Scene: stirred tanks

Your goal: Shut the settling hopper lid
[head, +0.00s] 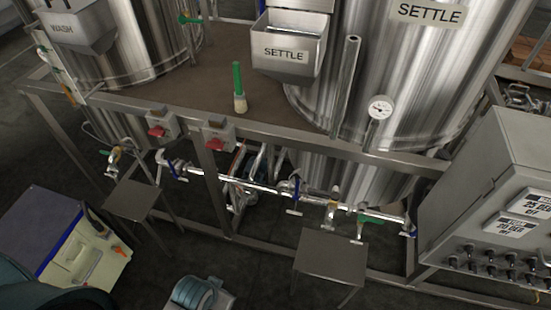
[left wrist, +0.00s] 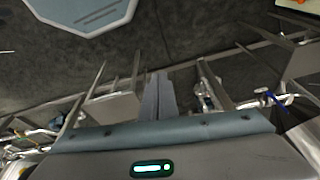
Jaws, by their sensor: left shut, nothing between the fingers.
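The settling hopper (head: 288,52) is a steel box with a SETTLE label, mounted on the front of the large settling tank in the head view. Its lid (head: 303,5) appears as a steel plate raised at the back of the hopper's mouth, cut off by the top edge of the picture. The mouth looks open. My left gripper shows in the left wrist view (left wrist: 159,78), its two fingers together with nothing between them. It is well away from the hopper, which does not show in that view. My right gripper is not identifiable in either view.
A wash hopper (head: 78,30) hangs at the left. A brush with a green handle (head: 238,80) stands on the brown deck (head: 190,95). Valved pipes (head: 260,186) run below. Two small steel stands (head: 330,252) (head: 132,200) and a grey control cabinet (head: 500,190) stand in front.

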